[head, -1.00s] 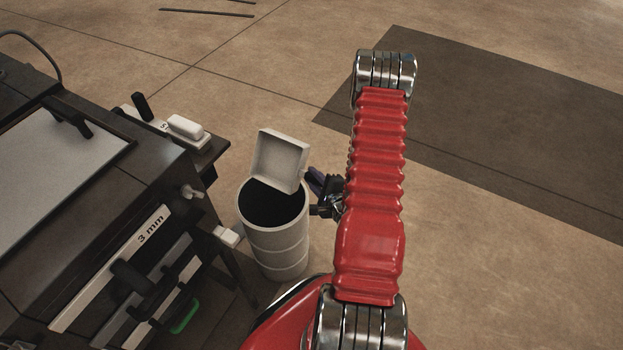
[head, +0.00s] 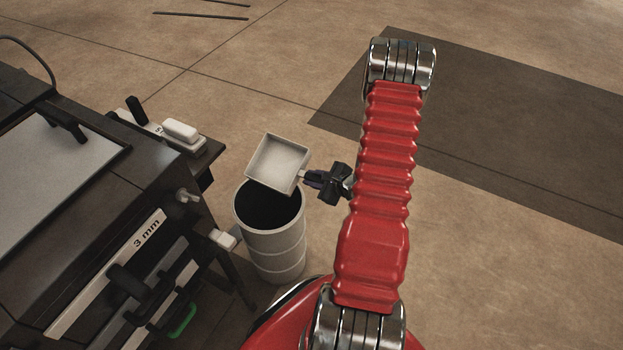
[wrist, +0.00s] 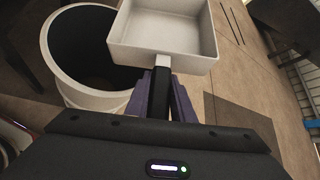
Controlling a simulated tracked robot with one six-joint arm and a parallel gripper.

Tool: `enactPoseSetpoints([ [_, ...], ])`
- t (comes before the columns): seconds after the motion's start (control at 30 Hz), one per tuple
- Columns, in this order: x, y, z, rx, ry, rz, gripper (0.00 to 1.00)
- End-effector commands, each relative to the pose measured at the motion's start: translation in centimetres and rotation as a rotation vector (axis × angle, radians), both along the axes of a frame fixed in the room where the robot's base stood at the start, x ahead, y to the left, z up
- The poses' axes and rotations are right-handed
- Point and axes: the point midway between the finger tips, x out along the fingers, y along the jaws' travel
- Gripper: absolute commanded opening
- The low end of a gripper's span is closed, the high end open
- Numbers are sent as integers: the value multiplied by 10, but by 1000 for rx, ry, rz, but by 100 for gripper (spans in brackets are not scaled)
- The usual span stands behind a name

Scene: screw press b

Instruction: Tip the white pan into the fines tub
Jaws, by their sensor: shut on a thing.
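The white pan (head: 279,162) is square and shallow, and its inside looks empty. My gripper (head: 311,179) is shut on the pan's handle at its right side. In the wrist view the pan (wrist: 165,28) sits just beyond my gripper (wrist: 162,88), the handle between the fingers. The fines tub (head: 276,242) is a white ribbed cylinder with a dark open mouth. The pan is above the tub's far rim, tilted only a little. The tub also shows in the wrist view (wrist: 58,60), left of the pan. The tub's contents are too dark to tell.
A dark machine (head: 110,230) marked "3 mm" stands left of the tub, with handles and a side shelf (head: 205,148) holding a white block (head: 181,130). Open floor with a dark mat (head: 520,130) lies to the right.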

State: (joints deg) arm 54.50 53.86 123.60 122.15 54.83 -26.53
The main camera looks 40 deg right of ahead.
Motion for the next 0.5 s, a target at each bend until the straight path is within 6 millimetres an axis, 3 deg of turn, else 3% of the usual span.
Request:
enactPoseSetpoints([
  [0.5, 1, -4, -9, 228, 78, 0, 0],
])
